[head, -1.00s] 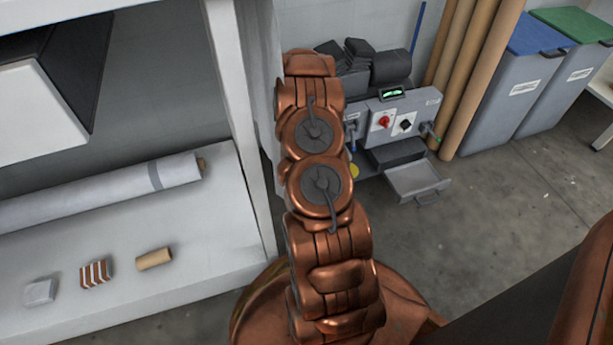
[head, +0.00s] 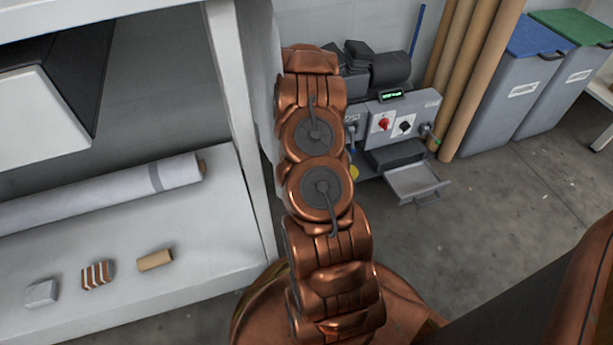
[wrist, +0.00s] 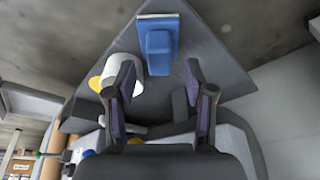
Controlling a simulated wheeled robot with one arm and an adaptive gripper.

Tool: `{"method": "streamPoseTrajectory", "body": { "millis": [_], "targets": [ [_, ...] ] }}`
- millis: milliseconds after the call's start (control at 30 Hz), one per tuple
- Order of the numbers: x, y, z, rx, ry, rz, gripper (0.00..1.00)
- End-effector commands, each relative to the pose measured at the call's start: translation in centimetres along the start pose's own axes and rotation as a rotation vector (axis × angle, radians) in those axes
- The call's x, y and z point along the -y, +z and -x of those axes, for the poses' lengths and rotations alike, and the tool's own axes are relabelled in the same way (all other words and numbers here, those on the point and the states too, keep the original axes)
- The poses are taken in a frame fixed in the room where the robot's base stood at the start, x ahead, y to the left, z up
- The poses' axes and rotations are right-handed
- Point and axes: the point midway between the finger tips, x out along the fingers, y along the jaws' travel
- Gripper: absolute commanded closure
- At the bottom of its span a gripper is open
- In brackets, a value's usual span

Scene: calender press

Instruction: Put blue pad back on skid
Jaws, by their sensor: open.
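In the wrist view a blue pad (wrist: 158,48) with a raised block and a pale far edge lies on a dark grey surface (wrist: 205,55). My gripper (wrist: 158,70) is open and empty, its two dark fingers spread on either side of the pad's near end. A gap shows between each finger and the pad. I cannot tell which part is the skid. In the head view my arm hides the gripper and the pad.
A white roll with a yellow end (wrist: 124,74) lies close by the left finger. In the head view the grey machine (head: 400,115) has knobs and an open drawer (head: 416,182). A white shelf (head: 190,245) stands left; cardboard tubes (head: 470,75) and bins (head: 520,85) stand right.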

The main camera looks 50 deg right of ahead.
Motion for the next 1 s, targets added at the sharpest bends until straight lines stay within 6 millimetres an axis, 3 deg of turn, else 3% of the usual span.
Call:
{"method": "streamPoseTrajectory", "body": {
  "millis": [600,1000],
  "targets": [
    [0.0,-0.1,8.4,0.0,-0.001,-0.001,0.47],
    [-0.1,0.1,9.7,0.001,0.001,0.0,0.47]
  ]
}}
